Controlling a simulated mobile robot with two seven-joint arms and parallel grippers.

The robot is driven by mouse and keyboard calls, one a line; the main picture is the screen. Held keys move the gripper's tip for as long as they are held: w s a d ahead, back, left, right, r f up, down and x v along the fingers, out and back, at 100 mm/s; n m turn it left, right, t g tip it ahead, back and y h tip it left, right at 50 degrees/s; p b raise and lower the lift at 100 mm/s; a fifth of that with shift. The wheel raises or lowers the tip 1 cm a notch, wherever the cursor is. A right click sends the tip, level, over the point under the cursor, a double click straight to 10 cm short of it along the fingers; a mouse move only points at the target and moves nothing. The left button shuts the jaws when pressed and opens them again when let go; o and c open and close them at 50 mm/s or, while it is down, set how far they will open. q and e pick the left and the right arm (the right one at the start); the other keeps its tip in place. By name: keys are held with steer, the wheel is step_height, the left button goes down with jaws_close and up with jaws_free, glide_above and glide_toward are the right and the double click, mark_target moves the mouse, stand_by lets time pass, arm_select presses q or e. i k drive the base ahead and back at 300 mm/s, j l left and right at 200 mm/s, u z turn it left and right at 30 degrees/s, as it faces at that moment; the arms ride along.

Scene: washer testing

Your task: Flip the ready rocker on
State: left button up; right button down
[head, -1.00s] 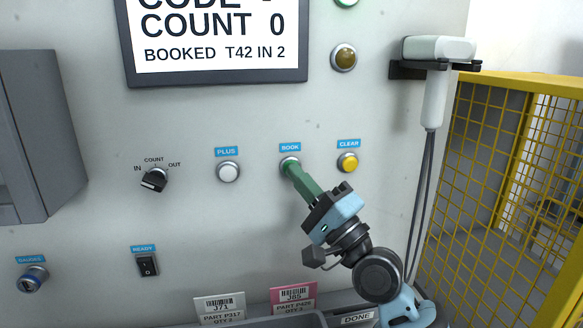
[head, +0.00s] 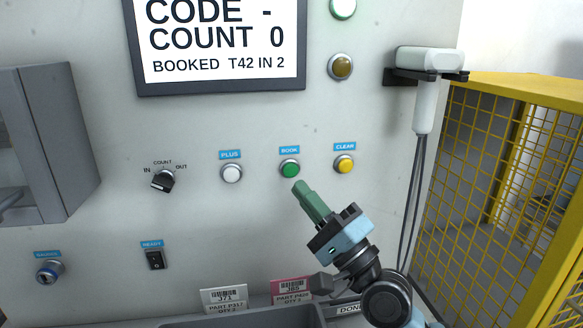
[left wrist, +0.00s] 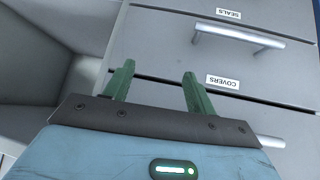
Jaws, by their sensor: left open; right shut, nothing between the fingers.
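The ready rocker (head: 155,260) is a small black switch low on the grey panel, under a blue READY label (head: 151,244). Its on or off position is too small to tell. My right gripper (head: 299,187) has green fingers shut with nothing between them. Its tips are just below the green BOOK button (head: 289,169), apart from it, and well to the right of the rocker. My left gripper (left wrist: 158,85) shows only in the left wrist view, open and empty, in front of grey drawers labelled SEALS and COVERS.
The panel also carries a selector knob (head: 163,181), a white PLUS button (head: 231,174), a yellow CLEAR button (head: 344,164) and a blue key switch (head: 50,271). A screen (head: 220,40) reads COUNT 0. Labelled bins stand below. A yellow mesh fence (head: 490,190) is at right.

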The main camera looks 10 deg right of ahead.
mark_target(155, 260)
steer(key=k+l, duration=0.85)
